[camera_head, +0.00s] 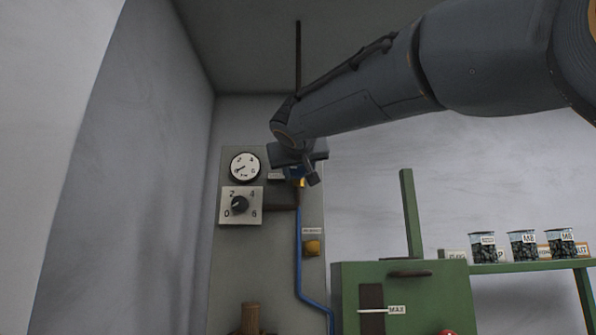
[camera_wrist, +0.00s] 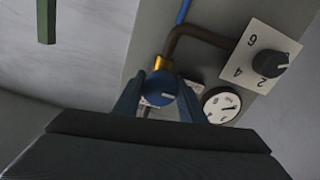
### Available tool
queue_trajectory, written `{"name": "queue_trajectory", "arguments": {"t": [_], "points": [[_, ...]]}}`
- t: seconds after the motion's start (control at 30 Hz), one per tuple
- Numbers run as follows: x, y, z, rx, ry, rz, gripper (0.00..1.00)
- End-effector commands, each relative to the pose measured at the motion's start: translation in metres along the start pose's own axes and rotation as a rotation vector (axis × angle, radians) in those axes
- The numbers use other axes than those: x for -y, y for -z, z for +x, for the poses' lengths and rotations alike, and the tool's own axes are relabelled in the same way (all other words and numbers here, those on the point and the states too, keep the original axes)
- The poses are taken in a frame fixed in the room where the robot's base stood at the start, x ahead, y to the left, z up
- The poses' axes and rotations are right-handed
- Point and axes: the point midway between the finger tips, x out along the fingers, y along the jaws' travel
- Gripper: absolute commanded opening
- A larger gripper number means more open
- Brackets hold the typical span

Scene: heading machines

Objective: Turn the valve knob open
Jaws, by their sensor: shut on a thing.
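The valve knob (camera_wrist: 161,88) is round and blue with a pale mark on its face, seen in the wrist view. It sits on a brass fitting (camera_wrist: 162,63) joined to a brown pipe and a blue line. My gripper (camera_wrist: 160,98) has its two fingers on either side of the knob, shut on it. In the head view my gripper (camera_head: 300,176) is at the grey panel (camera_head: 265,265), right of the gauge, and hides most of the knob; a bit of blue and yellow shows there.
A pressure gauge (camera_head: 245,166) and a black dial (camera_head: 239,205) on a white numbered plate are left of my gripper. A yellow part (camera_head: 312,247) sits lower on the panel. A green cabinet (camera_head: 430,285) and a green shelf (camera_head: 525,266) with several jars stand at the right.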

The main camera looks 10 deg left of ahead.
Motion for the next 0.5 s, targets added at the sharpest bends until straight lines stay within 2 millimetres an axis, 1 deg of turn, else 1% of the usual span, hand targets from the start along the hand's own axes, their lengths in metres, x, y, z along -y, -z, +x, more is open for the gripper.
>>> {"name": "queue_trajectory", "arguments": {"t": [0.27,0.5], "points": [[0.0006,-0.0023,0.0006,-0.001,0.0,0.064,0.15],[0.0015,-0.0044,0.0011,-0.003,0.002,0.222,0.15]]}}
